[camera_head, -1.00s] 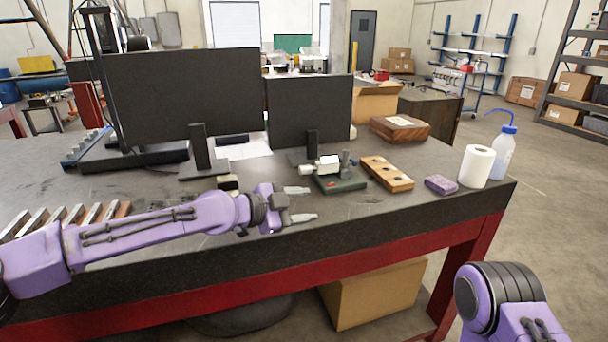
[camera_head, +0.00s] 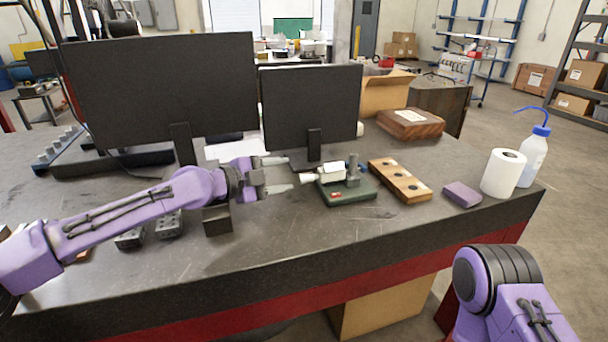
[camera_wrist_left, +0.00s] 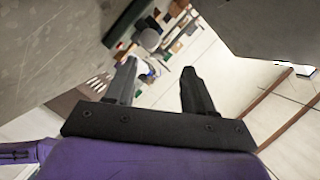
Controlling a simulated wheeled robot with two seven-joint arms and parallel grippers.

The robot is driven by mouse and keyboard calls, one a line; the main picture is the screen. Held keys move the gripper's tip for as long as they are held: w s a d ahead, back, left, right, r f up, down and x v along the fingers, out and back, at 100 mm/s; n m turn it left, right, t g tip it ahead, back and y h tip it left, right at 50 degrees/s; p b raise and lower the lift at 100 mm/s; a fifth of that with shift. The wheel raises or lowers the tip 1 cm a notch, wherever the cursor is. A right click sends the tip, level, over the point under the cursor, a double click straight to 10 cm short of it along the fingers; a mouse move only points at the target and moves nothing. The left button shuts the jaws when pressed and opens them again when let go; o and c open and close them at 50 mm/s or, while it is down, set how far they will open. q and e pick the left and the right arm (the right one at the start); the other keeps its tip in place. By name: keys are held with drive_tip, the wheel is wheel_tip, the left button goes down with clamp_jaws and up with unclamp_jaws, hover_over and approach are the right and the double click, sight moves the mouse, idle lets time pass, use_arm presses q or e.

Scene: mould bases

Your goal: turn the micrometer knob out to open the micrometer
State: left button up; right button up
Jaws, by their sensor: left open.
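The micrometer (camera_head: 330,170) has a pale barrel lying sideways with a small knob (camera_head: 307,177) at its left end. It sits in a stand on a dark green base (camera_head: 347,195) on the workbench. My left gripper (camera_head: 289,173) points right at the knob end, its two fingers apart and empty. The fingertips are just left of the knob, with a small gap. In the left wrist view the left gripper (camera_wrist_left: 156,75) shows both fingers spread, nothing between them; I cannot clearly make out the micrometer there. Of my right arm only a link shows; its gripper is out of view.
A wooden block with holes (camera_head: 400,180), a purple block (camera_head: 462,194), a paper roll (camera_head: 503,173) and a wash bottle (camera_head: 533,155) stand to the right. Two monitors (camera_head: 160,92) (camera_head: 311,105) stand behind the arm. Bench front is mostly clear.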

sight(300, 179)
use_arm(q)
wheel_tip(300, 179, down, 2)
drive_tip(key=shift+w+d+f, duration=0.1)
drive_tip(key=shift+w+f, duration=0.05)
drive_tip(key=shift+f, duration=0.1)
drive_tip(key=p+x, duration=0.1)
drive_tip(key=x, duration=0.2)
drive_tip(key=p+x, duration=0.1)
drive_tip(key=x, duration=0.2)
drive_tip(key=shift+w+d+r, duration=0.15)
drive_tip(key=shift+w+d, duration=0.1)
drive_tip(key=shift+d, duration=0.1)
drive_tip(key=shift+w+d+p, duration=0.15)
drive_tip(key=shift+w+p, duration=0.1)
drive_tip(key=shift+p, duration=0.05)
drive_tip(key=shift+f, duration=0.2)
clamp_jaws()
